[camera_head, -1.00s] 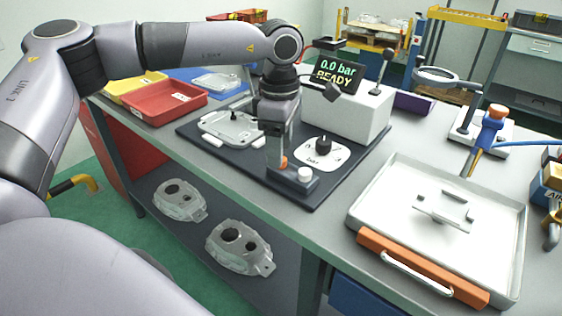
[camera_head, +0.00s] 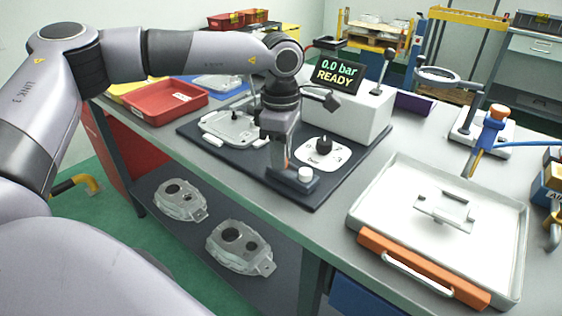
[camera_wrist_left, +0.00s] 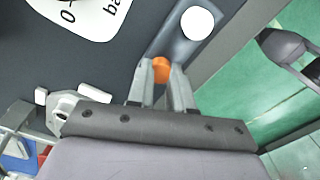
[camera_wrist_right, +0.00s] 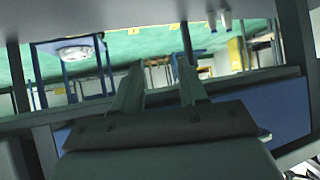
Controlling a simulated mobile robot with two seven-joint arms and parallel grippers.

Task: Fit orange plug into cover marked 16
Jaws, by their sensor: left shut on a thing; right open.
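My left gripper (camera_head: 279,168) is low over the dark mat, at the left end of a small dark block (camera_head: 312,184) with a white button. In the left wrist view its fingers (camera_wrist_left: 160,78) are shut on the orange plug (camera_wrist_left: 161,69). In the head view the fingers mostly hide the plug. A light grey cast cover (camera_head: 230,128) lies on the mat behind and left of the gripper; I cannot read a 16 on it. My right gripper (camera_wrist_right: 160,78) is open and empty in the right wrist view, and outside the head view.
A white box with a "0.0 bar READY" display (camera_head: 338,74) stands behind. A white tray (camera_head: 367,218) is at right, a red bin (camera_head: 165,102) at left. Castings (camera_head: 240,247) lie on the lower shelf.

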